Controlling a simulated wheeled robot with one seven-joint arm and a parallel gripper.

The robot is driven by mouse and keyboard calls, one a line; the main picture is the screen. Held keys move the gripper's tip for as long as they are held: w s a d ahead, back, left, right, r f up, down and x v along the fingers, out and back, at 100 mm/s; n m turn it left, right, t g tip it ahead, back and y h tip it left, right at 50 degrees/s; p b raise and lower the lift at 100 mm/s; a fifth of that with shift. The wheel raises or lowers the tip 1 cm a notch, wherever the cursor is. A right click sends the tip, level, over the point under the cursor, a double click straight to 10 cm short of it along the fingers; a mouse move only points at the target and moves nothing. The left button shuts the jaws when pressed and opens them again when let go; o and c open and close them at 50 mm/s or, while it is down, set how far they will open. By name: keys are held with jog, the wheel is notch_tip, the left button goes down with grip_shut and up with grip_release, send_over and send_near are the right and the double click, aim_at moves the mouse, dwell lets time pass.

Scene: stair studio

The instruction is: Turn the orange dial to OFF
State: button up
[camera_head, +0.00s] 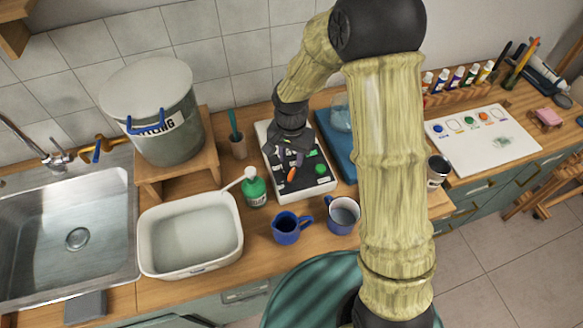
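A light-framed panel (268,139) with a dark face lies on the wooden counter at mid-frame. On its face is an orange dial (292,175), seen as a small elongated orange shape pointing up and to the right. A green round part (320,170) sits on the panel's right side. The panel's markings are too small to read. My gripper (291,157) hangs over the panel, just above the orange dial in the picture. The fingers are dark against the dark face. I cannot tell whether they are open or shut, or touch the dial.
A white basin (190,233) and a sink (75,215) are at left. A blue board (340,153) lies right of the panel.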

aim_at(291, 173)
notch_tip(291, 173, down, 7)
jog(key=shift+s+r+p, duration=0.1)
jog(key=shift+r+p, duration=0.1)
jog(key=shift+p, duration=0.25)
grip_shut()
